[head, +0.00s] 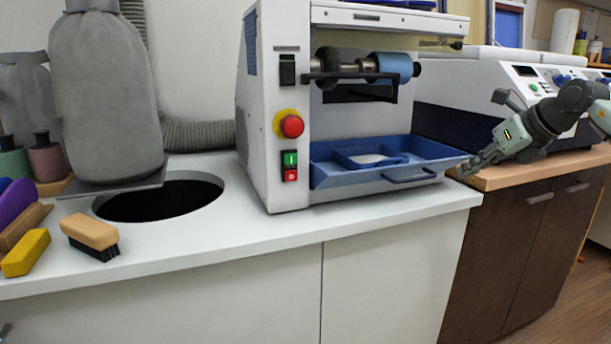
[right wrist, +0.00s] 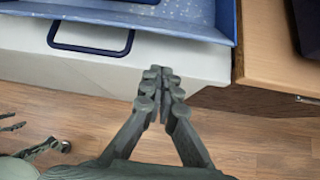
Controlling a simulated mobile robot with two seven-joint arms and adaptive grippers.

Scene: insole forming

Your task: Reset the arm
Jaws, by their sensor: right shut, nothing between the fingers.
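My right gripper (head: 468,171) comes in from the right, over the front edge where the white counter meets the wooden cabinet top. Its fingertips are just right of the blue tray (head: 331,172) of the white machine. In the right wrist view my right gripper (right wrist: 163,76) has its fingers together with nothing between them, in front of the tray's handle (right wrist: 90,49). Only a small dark tip, seemingly of my left gripper (head: 5,330), shows at the lower left of the head view; its jaw state is unclear.
The white machine (head: 277,160) with a red button stands on the white counter (head: 225,237). A brush (head: 90,233) and a yellow block (head: 25,253) lie at left near a round hole (head: 160,200). Another white machine (head: 465,92) stands behind my right arm. The counter's front strip is clear.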

